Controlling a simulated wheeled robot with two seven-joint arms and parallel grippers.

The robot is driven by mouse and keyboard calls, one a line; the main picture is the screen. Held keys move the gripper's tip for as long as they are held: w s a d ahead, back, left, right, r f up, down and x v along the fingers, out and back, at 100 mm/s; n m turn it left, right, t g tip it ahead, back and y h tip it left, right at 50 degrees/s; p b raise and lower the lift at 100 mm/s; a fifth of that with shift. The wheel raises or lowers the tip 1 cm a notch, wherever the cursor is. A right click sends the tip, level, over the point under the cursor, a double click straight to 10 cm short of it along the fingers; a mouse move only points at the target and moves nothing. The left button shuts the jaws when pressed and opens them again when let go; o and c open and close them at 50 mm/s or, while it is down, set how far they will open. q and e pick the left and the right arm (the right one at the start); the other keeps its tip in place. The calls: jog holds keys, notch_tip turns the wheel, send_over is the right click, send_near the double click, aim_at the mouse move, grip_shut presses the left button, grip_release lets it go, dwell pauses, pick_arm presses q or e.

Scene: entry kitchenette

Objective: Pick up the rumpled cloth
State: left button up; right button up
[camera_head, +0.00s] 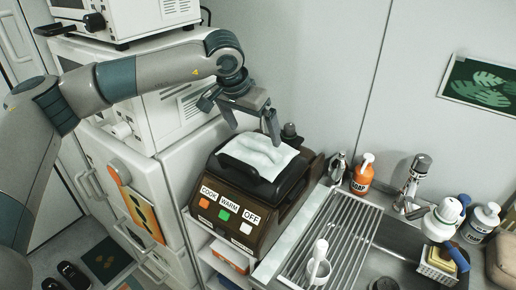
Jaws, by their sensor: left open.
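The rumpled cloth (258,152) is pale, almost white, and lies draped on the dark lid of a brown cooker (238,215). The cooker's front has buttons labelled COOK, WARM and OFF. My left gripper (252,125) comes down from above, with its fingers apart at the back part of the cloth. One finger overlaps the cloth in the view, and I cannot tell whether it touches. The cloth lies spread over the lid, and the fingers are not closed on it. My right gripper is not in view.
A sink with a drying rack (335,243) is right of the cooker. An orange soap bottle (361,176), a tap (415,182) and a sponge holder (437,264) stand around it. White appliances (165,105) stack at left, and a wall is close behind.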

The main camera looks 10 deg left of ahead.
aim_at(257, 142)
pick_arm(q)
jog(key=shift+w+d+f+p, duration=0.1)
jog(key=shift+f+p, duration=0.4)
jog(key=shift+p, duration=0.1)
jog(key=p+x, duration=0.1)
jog(key=x, duration=0.2)
jog(key=shift+p, duration=0.4)
jog(key=shift+f, duration=0.4)
jog(key=c, duration=0.9)
